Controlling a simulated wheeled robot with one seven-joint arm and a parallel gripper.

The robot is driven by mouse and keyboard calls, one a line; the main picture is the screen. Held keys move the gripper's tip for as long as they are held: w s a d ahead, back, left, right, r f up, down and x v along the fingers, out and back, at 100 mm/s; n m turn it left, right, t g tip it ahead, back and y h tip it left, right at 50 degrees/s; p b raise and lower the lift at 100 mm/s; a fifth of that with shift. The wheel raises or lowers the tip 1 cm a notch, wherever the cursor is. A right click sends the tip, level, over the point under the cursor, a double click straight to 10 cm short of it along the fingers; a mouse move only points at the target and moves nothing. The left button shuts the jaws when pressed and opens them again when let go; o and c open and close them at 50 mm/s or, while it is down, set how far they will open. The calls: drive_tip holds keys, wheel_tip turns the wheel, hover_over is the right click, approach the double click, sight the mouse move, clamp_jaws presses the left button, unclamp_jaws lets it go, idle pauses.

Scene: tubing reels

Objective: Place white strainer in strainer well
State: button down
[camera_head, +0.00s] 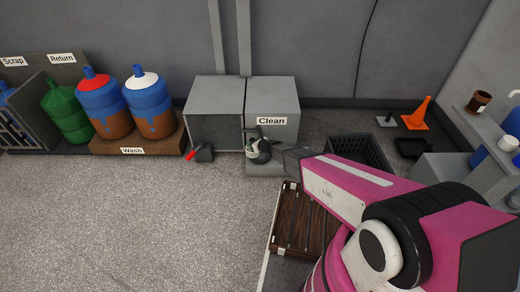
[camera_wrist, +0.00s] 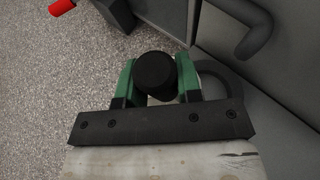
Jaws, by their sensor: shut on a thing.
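My gripper (camera_wrist: 155,80) has two green fingers closed on a round black knob (camera_wrist: 155,68). A little pale surface shows below the knob, between the fingers; whether it is the white strainer I cannot tell. A grey ring-shaped rim (camera_wrist: 222,78), possibly the strainer well, lies just right of the fingers in the wrist view. In the head view my gripper (camera_head: 256,150) is in front of the grey box labelled Clean (camera_head: 284,100), above a low grey block (camera_head: 262,170). My gripper and the knob hide most of what lies beneath.
A dark box with a red handle (camera_head: 203,153) stands left of the gripper. A black curved handle (camera_wrist: 258,30) rises close by at the wrist view's upper right. A black crate (camera_head: 345,148) and brown slatted panel (camera_head: 305,222) lie to the right. Open floor lies left.

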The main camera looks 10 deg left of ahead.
drive_tip(key=shift+w+d+f, duration=0.55)
drive_tip(key=shift+w+f, duration=0.35)
drive_tip(key=shift+f, duration=0.4)
drive_tip(key=shift+w+d+f, duration=0.55)
drive_tip(key=shift+w+f, duration=0.4)
drive_tip(key=shift+f, duration=0.4)
drive_tip(key=shift+w+d+f, duration=0.55)
drive_tip(key=shift+w+f, duration=0.35)
drive_tip(key=shift+f, duration=0.4)
drive_tip(key=c, duration=0.8)
unclamp_jaws()
drive_tip(key=shift+f, duration=0.1)
